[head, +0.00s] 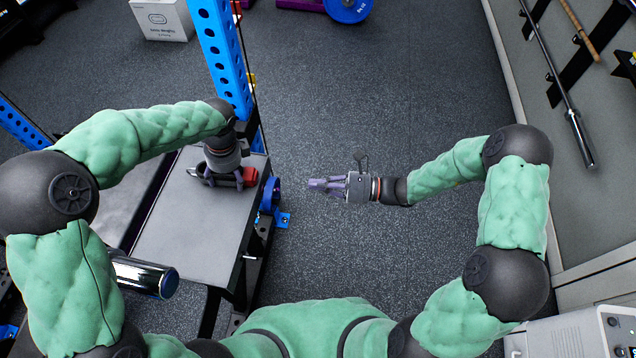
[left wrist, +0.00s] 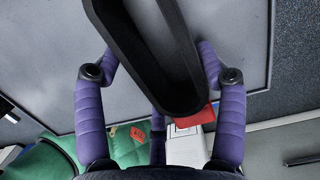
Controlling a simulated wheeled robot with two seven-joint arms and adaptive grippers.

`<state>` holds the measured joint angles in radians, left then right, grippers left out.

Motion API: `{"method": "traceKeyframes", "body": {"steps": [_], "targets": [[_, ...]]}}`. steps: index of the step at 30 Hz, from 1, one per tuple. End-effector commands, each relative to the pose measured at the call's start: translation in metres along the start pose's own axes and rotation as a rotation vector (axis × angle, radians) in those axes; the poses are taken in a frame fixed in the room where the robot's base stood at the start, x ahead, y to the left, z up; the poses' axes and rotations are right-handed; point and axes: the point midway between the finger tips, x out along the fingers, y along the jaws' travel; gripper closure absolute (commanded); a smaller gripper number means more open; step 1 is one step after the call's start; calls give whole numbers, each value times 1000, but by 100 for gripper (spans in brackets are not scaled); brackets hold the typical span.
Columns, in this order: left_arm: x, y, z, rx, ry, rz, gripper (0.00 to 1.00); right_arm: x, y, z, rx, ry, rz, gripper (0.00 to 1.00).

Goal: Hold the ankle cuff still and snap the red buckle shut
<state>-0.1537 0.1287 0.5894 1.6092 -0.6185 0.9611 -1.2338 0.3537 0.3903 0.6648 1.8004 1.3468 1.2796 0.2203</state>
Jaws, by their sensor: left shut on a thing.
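The ankle cuff is a long black loop with rounded ends (left wrist: 118,55), filling the upper middle of the left wrist view. My left gripper (head: 217,180) is shut on the cuff, with purple fingers on either side of it, at the grey bench top. The red buckle (head: 249,176) shows at the right of the cuff in the head view. It also shows at the cuff's near end in the left wrist view (left wrist: 208,114). Whether it is fastened I cannot tell. My right gripper (head: 318,185) is empty, apart to the right, fingers pointing at the bench; its opening is unclear.
The flat grey bench (head: 190,228) is mostly clear around the cuff. A blue rack post (head: 221,55) rises just behind it. A chrome bar end (head: 145,276) lies at the bench's left. The floor between the bench and right arm is free.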

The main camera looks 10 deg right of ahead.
Motion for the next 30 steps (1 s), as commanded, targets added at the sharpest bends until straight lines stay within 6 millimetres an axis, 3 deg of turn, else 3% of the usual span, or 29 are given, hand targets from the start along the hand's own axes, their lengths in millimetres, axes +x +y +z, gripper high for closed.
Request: {"method": "traceKeyframes", "body": {"steps": [10, 11, 13, 25, 30], "targets": [[3, 2, -2, 3, 2, 7, 67, 0, 0, 0, 0, 0, 0, 100], [3, 2, -2, 3, 2, 7, 20, 0, 0, 0, 0, 0, 0, 100], [3, 2, -2, 3, 2, 6, 1, 0, 0, 0, 0, 0, 0, 100], [-1, 0, 0, 1, 0, 0, 1, 0, 0, 0, 0, 0, 0, 100], [-17, -1, 0, 0, -1, -3, 1, 0, 0, 0, 0, 0, 0, 100]]}}
